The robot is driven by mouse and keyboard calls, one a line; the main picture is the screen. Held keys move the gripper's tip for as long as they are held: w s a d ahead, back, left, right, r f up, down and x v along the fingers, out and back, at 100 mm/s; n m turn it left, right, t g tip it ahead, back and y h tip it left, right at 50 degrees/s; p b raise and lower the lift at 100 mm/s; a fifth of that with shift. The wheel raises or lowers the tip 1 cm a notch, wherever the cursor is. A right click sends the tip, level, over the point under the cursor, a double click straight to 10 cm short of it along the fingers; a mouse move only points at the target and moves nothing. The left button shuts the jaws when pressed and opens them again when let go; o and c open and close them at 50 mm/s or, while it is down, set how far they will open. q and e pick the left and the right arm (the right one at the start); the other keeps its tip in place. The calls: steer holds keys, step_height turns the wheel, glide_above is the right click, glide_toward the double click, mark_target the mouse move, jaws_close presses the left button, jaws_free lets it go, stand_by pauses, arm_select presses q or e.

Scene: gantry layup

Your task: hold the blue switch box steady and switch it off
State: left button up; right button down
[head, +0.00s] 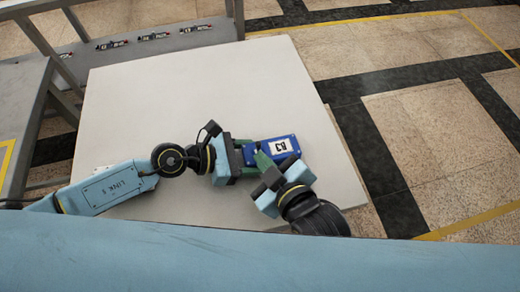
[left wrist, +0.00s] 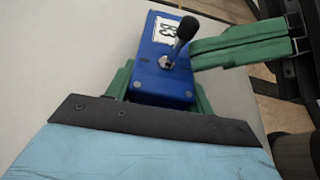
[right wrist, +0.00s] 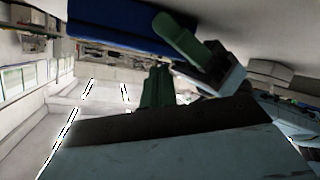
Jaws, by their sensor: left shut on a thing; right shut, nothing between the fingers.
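The blue switch box (head: 262,147) with a white "B3" label lies on the pale table in the head view. My left gripper (head: 238,154) is shut on its near end; the left wrist view shows green fingers on both sides of the box (left wrist: 150,83). Its black-knobbed lever (left wrist: 187,27) leans up and to the right there. My right gripper (head: 262,161) is shut and empty. Its green fingertips (left wrist: 194,55) are close beside the lever's shaft; I cannot tell whether they touch. The right wrist view shows the box's blue side (right wrist: 115,25) above my shut fingers (right wrist: 157,87).
The pale tabletop (head: 210,90) is clear behind the box. Small labelled switch parts (head: 153,36) sit in a row on a grey surface at the back left. A grey frame (head: 30,110) stands at the left. Tiled floor (head: 420,130) lies beyond the table's right edge.

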steer(key=shift+w+a+r, duration=0.1)
steer(key=shift+w, duration=0.1)
steer(key=shift+s, duration=0.1)
stand_by(0.4)
steer(key=shift+s+d+f, duration=0.2)
steer(key=shift+s+f, duration=0.05)
steer(key=shift+s, duration=0.3)
steer(key=shift+s+d+f, duration=0.2)
steer(key=shift+s, duration=0.3)
steer(key=shift+s+d+f, duration=0.25)
steer(key=shift+s+f, duration=0.05)
steer(key=shift+s, duration=0.45)
steer(key=shift+s+d+f, duration=0.25)
steer(key=shift+s+f, duration=0.1)
steer(key=shift+s, duration=0.35)
steer(key=shift+s+d+f, duration=0.25)
steer(key=shift+s+f, duration=0.05)
steer(key=shift+s, duration=0.45)
arm_select(q)
steer(key=o, duration=1.2)
steer(key=shift+c, duration=0.2)
